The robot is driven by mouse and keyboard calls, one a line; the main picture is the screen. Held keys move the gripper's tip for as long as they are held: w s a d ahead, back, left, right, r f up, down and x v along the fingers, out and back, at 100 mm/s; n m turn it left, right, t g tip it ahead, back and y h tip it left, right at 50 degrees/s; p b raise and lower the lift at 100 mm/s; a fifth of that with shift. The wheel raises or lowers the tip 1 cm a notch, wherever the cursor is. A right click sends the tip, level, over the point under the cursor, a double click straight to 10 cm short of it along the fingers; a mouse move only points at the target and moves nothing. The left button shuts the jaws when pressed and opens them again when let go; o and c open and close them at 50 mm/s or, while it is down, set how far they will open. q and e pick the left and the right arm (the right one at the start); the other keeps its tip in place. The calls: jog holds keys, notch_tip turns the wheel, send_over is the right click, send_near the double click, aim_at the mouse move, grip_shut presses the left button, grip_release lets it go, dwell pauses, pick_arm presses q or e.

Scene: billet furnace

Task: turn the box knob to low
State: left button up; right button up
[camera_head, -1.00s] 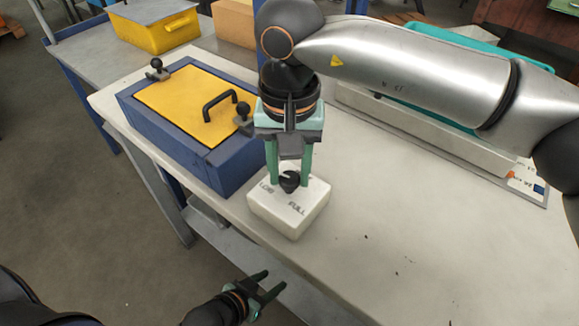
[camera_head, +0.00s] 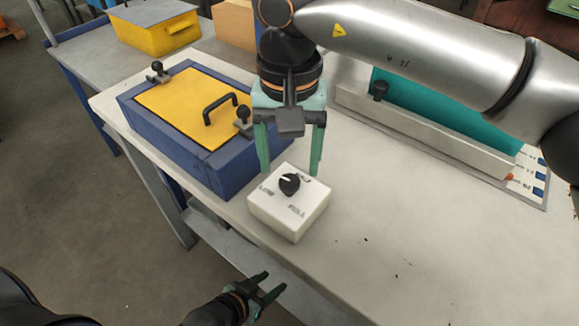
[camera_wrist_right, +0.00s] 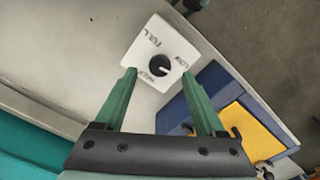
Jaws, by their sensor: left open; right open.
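The white control box (camera_head: 290,220) sits on the bench with a black round knob (camera_head: 289,184) on its top. FULL and LOW labels show on the top, and a third label is partly hidden or blurred. The knob's white mark points left, roughly toward the LOW side. The knob also shows in the right wrist view (camera_wrist_right: 159,66). My right gripper (camera_head: 289,168) is open above the box, its green fingers apart and clear of the knob. My left gripper (camera_head: 274,280) is open and empty, low beside the bench's front edge.
A blue box (camera_head: 185,130) with a yellow lid and black handle stands left of the control box. A grey rail with a teal panel (camera_head: 440,105) lies at the back right. A yellow bin (camera_head: 160,32) stands at the back left. The bench right of the box is clear.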

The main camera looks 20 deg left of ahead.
aim_at(289, 180)
notch_tip(289, 180, up, 9)
jog(key=p, duration=0.1)
dwell(0.4)
